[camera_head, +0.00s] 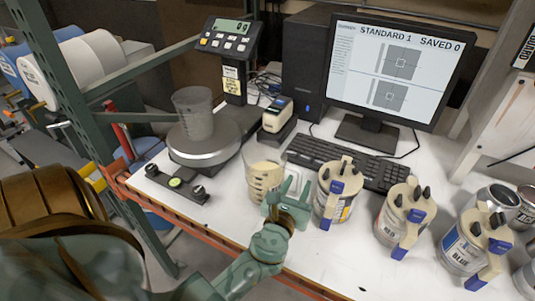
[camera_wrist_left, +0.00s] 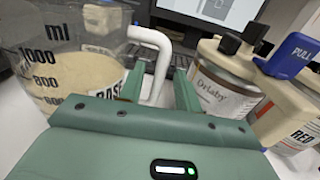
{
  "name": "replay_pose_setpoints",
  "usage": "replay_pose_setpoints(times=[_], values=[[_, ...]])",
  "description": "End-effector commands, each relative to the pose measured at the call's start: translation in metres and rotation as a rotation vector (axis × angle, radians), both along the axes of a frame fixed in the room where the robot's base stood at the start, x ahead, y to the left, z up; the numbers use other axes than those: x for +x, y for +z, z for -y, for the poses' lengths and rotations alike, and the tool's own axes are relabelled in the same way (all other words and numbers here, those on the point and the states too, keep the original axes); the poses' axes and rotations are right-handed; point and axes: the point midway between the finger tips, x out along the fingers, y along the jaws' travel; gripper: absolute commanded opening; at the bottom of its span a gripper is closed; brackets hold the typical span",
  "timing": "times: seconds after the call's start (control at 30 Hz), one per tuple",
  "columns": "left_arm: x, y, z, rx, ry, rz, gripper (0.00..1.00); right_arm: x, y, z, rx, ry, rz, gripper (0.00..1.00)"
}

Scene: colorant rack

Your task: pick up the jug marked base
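The jug marked base (camera_head: 262,172) is a clear measuring jug with cream-coloured contents, upright on the white bench. In the left wrist view the jug (camera_wrist_left: 60,70) fills the left side, with its ml scale and part of the word BASE showing. Its white handle (camera_wrist_left: 160,62) lies between the fingers of my left gripper (camera_wrist_left: 156,84), with a gap visible beside it. In the head view my left gripper (camera_head: 286,190) is just right of the jug, fingers apart. Contact with the handle cannot be told. My right gripper is not in view.
A colorant can (camera_head: 328,205) with a blue pull tag stands close right of my left gripper; more cans (camera_head: 395,222) follow to the right. A clear cup (camera_head: 194,112) stands on the scale (camera_head: 185,153) at left. A keyboard (camera_head: 345,163) and monitor (camera_head: 398,65) are behind.

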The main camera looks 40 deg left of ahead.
Motion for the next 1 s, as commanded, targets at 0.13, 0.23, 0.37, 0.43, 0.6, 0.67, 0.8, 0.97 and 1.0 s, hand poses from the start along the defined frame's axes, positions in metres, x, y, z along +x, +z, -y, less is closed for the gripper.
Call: replay_pose_setpoints(times=[0.13, 0.23, 0.37, 0.43, 0.6, 0.67, 0.8, 0.97, 1.0], values=[[0.017, 0.0, -0.006, 0.001, 0.001, 0.002, 0.34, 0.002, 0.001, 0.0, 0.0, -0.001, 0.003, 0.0], [0.02, 0.0, -0.007, -0.001, 0.001, 0.0, 0.34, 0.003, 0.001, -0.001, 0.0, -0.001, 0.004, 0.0], [0.019, -0.001, -0.006, -0.001, 0.001, 0.0, 0.34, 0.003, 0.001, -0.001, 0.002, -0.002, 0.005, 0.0], [0.019, 0.0, -0.006, 0.0, 0.0, 0.001, 0.2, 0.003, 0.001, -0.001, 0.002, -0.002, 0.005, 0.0], [0.019, 0.0, -0.006, 0.0, 0.0, 0.001, 0.0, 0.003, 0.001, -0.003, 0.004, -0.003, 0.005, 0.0], [0.019, 0.0, -0.006, 0.0, 0.0, 0.001, 0.0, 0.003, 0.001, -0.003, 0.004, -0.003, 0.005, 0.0], [0.019, 0.0, -0.006, 0.0, 0.0, 0.001, 0.0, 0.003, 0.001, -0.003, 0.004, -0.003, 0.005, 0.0], [0.019, 0.0, -0.006, 0.0, 0.0, 0.001, 0.0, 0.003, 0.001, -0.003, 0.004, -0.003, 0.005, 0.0], [0.019, 0.0, -0.006, 0.0, 0.0, 0.001, 0.0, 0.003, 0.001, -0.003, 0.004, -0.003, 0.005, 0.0]])
